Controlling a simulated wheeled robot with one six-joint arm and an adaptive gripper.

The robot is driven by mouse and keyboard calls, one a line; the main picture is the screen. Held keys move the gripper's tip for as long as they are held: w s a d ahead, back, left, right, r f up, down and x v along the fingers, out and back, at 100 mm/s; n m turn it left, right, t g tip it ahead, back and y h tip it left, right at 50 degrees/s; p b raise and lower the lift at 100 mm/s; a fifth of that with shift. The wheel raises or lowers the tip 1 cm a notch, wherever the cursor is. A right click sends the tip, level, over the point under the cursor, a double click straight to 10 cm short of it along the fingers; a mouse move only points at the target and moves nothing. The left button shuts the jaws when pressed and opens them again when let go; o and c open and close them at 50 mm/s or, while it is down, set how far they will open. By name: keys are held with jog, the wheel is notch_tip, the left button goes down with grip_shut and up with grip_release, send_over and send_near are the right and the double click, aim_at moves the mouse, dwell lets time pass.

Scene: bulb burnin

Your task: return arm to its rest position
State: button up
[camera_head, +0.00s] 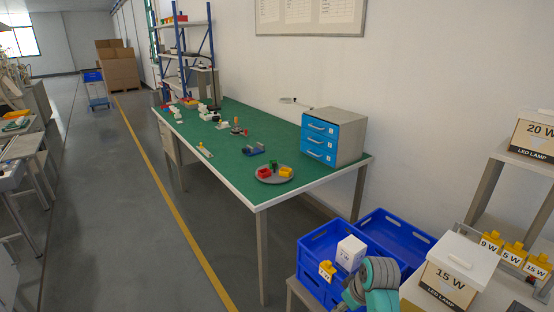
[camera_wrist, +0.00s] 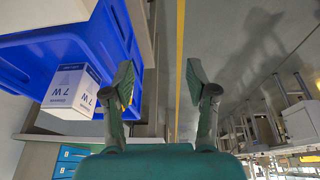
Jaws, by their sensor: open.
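My gripper (camera_wrist: 160,82) is open in the wrist view, with its two teal fingers wide apart and nothing between them. Past the gap, the grey floor and a yellow floor line show. In the head view, part of my teal and grey arm (camera_head: 378,276) stands at the lower right, in front of the blue bins; the fingertips cannot be made out there. A white 7 W box (camera_head: 351,252) sits in the near blue bin (camera_head: 316,245), beside my arm. The box also shows in the wrist view (camera_wrist: 72,90), left of the fingers, apart from them.
A second blue bin (camera_head: 398,236) stands behind. A 15 W LED lamp box (camera_head: 455,270) and yellow wattage tags (camera_head: 513,252) are close at right. A green-topped workbench (camera_head: 225,140) with a blue drawer unit (camera_head: 320,140) lies beyond. The aisle floor at left is clear.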

jog(key=s+a+f+m+t, duration=0.1)
jog(key=s+f+m+t, duration=0.1)
jog(key=s+f, duration=0.9)
jog(key=s+f+m+t+h, duration=0.1)
jog(key=s+f+m+t, duration=0.15)
jog(key=s, duration=1.15)
jog(key=s+r+m+t, duration=0.2)
jog(key=s+r+t, duration=0.5)
jog(key=s+r, duration=1.4)
jog(key=s, duration=0.3)
jog(key=shift+s+r+h, duration=0.15)
jog(key=shift+s+h, duration=0.2)
jog(key=shift+h, duration=0.05)
